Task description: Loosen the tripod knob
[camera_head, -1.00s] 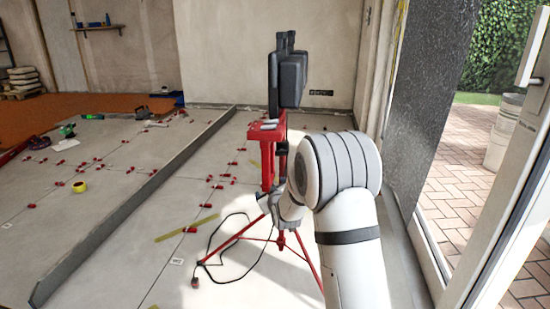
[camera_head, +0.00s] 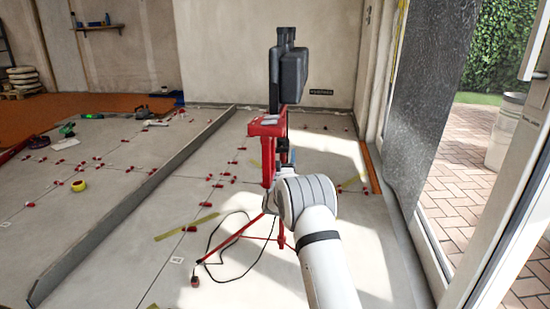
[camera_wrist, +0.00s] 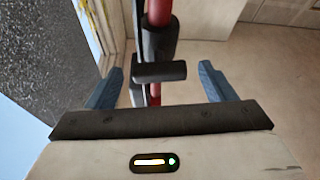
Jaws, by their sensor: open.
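The red tripod (camera_head: 267,165) stands upright on the tiled floor, with a tall black device (camera_head: 288,75) on top. In the wrist view, its red pole (camera_wrist: 159,12) comes down from the top into a black collar. The black knob (camera_wrist: 160,72) shows there as a short horizontal bar in front of the pole. My gripper (camera_wrist: 162,68) is open, with one blue finger on each side of the knob. There is a visible gap between the knob and both fingers. How far the fingers reach in depth is unclear. In the head view, my wrist hides much of the tripod's middle.
A black cable (camera_head: 225,265) loops on the floor by the tripod legs. A long grey strip (camera_head: 150,190) stands along the floor at left, with many red levelling clips around. Floor beyond the tripod is mostly clear.

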